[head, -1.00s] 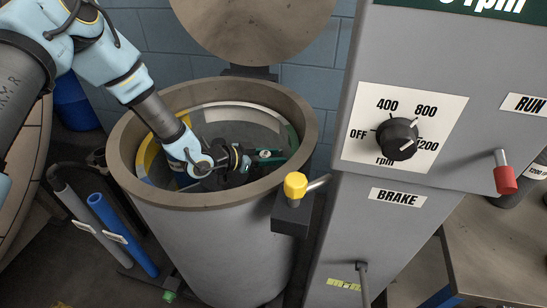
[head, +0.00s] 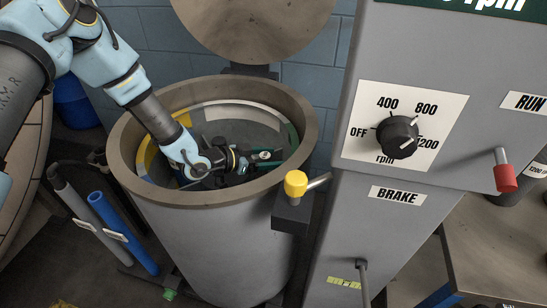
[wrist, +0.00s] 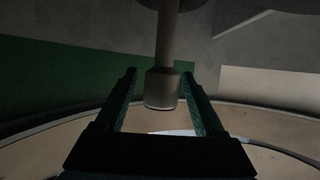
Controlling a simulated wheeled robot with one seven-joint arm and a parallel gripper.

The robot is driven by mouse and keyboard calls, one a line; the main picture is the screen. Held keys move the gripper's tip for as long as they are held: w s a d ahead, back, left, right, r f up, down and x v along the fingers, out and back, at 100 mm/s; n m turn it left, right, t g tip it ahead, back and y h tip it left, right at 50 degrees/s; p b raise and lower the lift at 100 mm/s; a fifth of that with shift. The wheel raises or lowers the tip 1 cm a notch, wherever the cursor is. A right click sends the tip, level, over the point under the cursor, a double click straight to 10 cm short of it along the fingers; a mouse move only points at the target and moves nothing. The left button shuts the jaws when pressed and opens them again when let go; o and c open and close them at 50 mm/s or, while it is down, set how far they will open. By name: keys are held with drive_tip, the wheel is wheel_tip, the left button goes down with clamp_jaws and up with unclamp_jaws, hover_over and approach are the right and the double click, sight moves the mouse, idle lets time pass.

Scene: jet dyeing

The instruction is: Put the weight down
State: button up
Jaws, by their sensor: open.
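My gripper (head: 243,164) is down inside the open drum (head: 131,181), below its rim. In the wrist view my gripper (wrist: 158,76) is open, with one dark green finger on each side of a grey cylindrical piece (wrist: 162,88) on a thinner stem. Gaps show between the piece and both fingers, so it does not look clamped. I cannot tell whether this piece is the weight or part of the drum. In the head view my wrist and the drum wall hide most of what is at the fingers.
The drum's round lid (head: 252,28) stands open behind it. A yellow knob (head: 295,184) is by the right rim. The grey control panel (head: 440,160) has a dial (head: 397,137) and a red-tipped lever (head: 505,178). Blue and grey pipes (head: 122,235) stand at the left.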

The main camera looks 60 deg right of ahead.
sight(260, 158)
drive_tip(key=b+v, duration=0.1)
drive_tip(key=v, duration=0.5)
drive_tip(key=shift+w+a+r, duration=0.1)
drive_tip(key=shift+a+r, duration=0.05)
drive_tip(key=shift+a, duration=0.1)
